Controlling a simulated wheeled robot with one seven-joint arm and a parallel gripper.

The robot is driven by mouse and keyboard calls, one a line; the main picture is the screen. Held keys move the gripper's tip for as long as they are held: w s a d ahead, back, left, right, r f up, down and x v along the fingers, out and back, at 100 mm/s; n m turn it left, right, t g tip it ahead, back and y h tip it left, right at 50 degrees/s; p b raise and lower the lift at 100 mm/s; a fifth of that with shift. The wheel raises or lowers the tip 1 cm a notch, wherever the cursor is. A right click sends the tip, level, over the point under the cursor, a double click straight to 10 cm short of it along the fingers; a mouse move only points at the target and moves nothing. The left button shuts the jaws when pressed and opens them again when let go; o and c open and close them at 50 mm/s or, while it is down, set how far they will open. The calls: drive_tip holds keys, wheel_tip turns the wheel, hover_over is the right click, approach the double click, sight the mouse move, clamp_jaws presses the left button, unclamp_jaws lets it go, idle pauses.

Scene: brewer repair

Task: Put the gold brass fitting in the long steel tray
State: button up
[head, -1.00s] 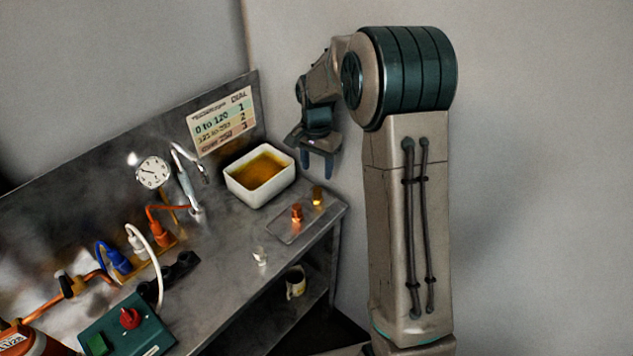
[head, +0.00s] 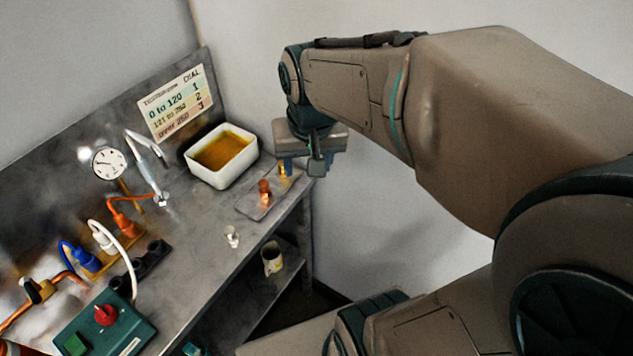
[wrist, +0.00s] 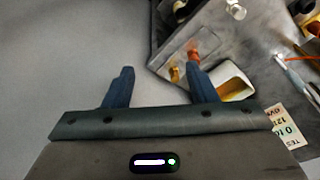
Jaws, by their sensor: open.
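The gold brass fitting (head: 283,171) stands near the right end of the bench, partly hidden behind a finger in the head view. It also shows in the wrist view (wrist: 175,74), just left of the right finger's tip. The long steel tray (head: 246,209) is a shallow tray at the bench's front right. A copper-coloured fitting (head: 264,188) stands on it. I cannot tell whether the gold fitting stands on the tray's end or just beyond it. My gripper (head: 301,168) is open and empty, pointing down above the bench's right end; it shows in the wrist view (wrist: 160,70).
A white basin of amber liquid (head: 222,155) stands behind the tray. A small clear piece (head: 232,237) lies left of the tray. A gauge (head: 109,163), a spout, coloured plugs and a green control box (head: 103,333) fill the left. A mug (head: 272,259) sits on the lower shelf.

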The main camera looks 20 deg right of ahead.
drive_tip(key=s+f+n+t, duration=0.1)
drive_tip(key=s+n, duration=0.1)
drive_tip(key=s, duration=0.4)
drive_tip(key=shift+s, duration=0.4)
drive_tip(key=shift+a+f, duration=0.1)
idle(0.6)
